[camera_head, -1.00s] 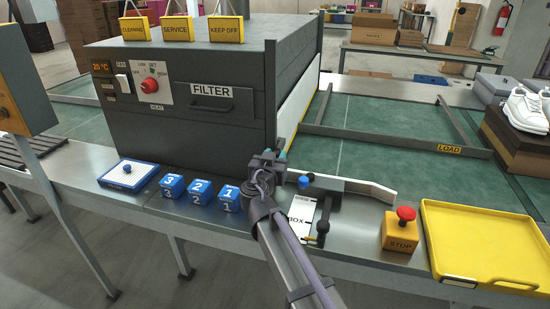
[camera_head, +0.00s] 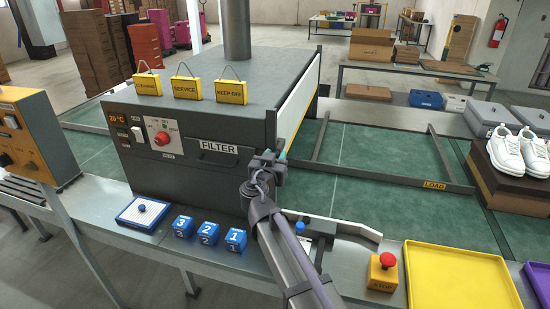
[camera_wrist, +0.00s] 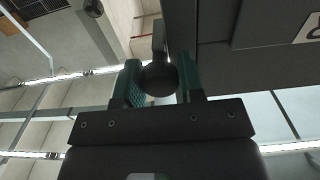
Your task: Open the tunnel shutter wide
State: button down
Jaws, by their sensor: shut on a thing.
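The tunnel is a dark grey box (camera_head: 178,165) with a FILTER label. Its shutter, a pale panel (camera_head: 300,98), covers the upper part of the box's right side, facing the green belt. My gripper (camera_head: 279,160) is beside the front right corner of the box, above the table. In the wrist view my gripper (camera_wrist: 160,82) has its two green-lined fingers closed around a dark round knob (camera_wrist: 159,78) on a grey bar. The box wall stands close on the right there. My arm and gripper hide the lower front end of the shutter in the head view.
The green belt (camera_head: 380,208) carries a grey LOAD bar (camera_head: 434,186). White shoes (camera_head: 520,152) stand at right.

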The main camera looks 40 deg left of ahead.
jog(key=c, duration=0.7)
grip_release()
jog(key=shift+c, duration=0.2)
jog(key=v, duration=1.1)
jog(key=shift+w, duration=0.1)
